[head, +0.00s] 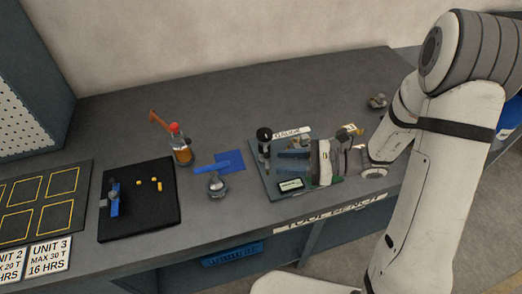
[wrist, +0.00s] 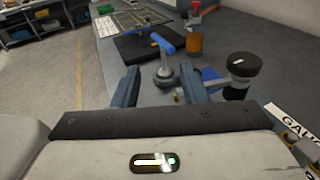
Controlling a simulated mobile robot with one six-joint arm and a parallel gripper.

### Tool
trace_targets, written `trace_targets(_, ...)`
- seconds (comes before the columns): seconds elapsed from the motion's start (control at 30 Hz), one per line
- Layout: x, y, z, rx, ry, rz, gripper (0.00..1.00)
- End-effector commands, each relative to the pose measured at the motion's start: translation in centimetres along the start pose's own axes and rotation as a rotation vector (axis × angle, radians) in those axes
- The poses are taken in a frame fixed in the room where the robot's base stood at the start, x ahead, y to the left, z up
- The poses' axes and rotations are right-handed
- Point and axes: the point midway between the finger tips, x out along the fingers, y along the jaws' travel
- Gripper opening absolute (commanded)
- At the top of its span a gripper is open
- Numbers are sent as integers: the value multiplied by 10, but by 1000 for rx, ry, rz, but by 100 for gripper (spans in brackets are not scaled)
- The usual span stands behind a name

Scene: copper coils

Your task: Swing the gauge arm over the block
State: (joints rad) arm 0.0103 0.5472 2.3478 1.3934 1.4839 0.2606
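The gauge fixture has a blue-grey base plate (head: 268,190) on the bench, beside a GAUGE label (head: 292,132). A post with a round black top (head: 264,135) stands at its back left; the black top (wrist: 240,66) also shows right of my fingers in the wrist view. I cannot make out the gauge arm or the block clearly.
A metal fitting with a blue lever (head: 215,184) stands left of the fixture, by a blue sheet (head: 230,160). An orange bottle (head: 181,146) and a black mat (head: 140,215) are farther left.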

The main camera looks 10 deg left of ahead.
Motion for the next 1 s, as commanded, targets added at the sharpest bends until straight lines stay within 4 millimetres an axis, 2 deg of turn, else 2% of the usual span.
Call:
trace_targets(0.03, 2, -9, -13, 57, -40, -41, 39)
trace_targets(0.1, 4, -20, -23, 112, -85, -91, 39)
trace_targets(0.27, 4, -35, -35, 179, -138, -158, 39)
trace_targets(0.43, 18, -39, -34, 191, -147, -167, 39)
trace_targets(0.8, 70, -48, -27, 189, -146, -165, 39)
trace_targets(1.0, 80, -50, -27, 188, -146, -167, 39)
